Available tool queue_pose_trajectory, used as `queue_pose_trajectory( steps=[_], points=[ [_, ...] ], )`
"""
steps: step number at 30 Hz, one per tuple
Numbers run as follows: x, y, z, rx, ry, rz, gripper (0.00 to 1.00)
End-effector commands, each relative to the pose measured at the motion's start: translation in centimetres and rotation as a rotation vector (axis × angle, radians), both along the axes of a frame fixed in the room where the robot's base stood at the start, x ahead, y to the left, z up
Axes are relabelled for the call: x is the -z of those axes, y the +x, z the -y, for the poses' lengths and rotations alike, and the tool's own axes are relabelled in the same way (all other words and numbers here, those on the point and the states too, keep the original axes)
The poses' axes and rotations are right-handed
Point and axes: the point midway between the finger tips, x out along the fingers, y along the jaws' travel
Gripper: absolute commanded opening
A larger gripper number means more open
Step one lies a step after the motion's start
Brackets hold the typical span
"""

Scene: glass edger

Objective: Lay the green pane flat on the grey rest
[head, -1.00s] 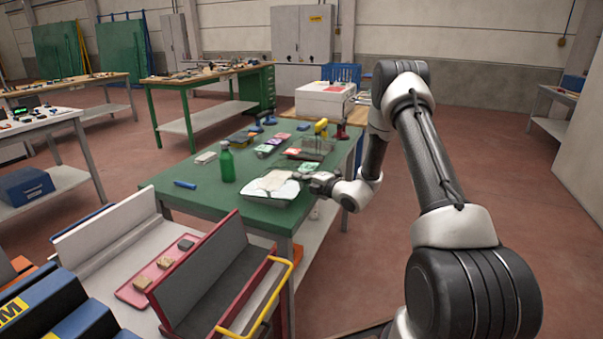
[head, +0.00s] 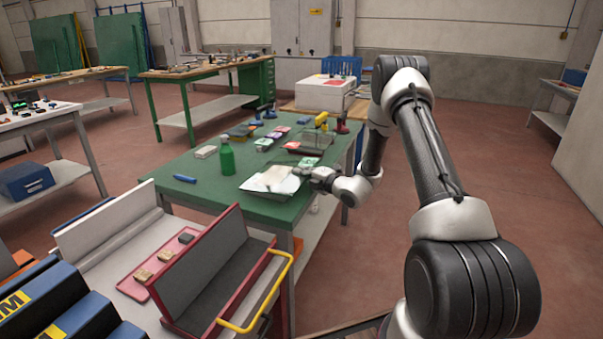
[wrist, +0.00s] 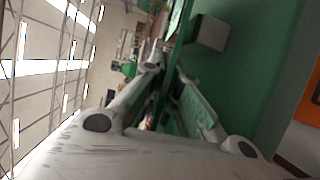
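The green pane (wrist: 173,62) shows edge-on in the wrist view as a thin green strip between the two fingers of my gripper (wrist: 169,82). My gripper is shut on it. In the head view my gripper (head: 320,175) is over the near right part of the green table, and the pane (head: 284,187) looks pale and glossy to its left, roughly level. A grey block (wrist: 208,33), apparently the grey rest, stands on the table close below the pane in the wrist view. Whether they touch I cannot tell. The pane's glare hides the rest's outline in the head view.
Small boxes and a wire basket lie behind. A pink tray (head: 135,288) and red-framed rack (head: 215,270) are in front.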

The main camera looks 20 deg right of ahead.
Motion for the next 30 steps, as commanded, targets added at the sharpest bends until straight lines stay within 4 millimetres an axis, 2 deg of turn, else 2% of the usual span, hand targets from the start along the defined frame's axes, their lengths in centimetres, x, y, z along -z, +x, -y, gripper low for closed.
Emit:
queue_pose_trajectory(
  steps=[17, 22, 30],
  points=[
    [0.78, 0.03, 0.01, 0.0, 0.0, 0.001, 0.0],
    [0.78, 0.03, 0.01, 0.0, 0.0, 0.001, 0.29],
    [0.93, -0.05, 0.01, 0.0, 0.0, -0.002, 0.3]
  ],
)
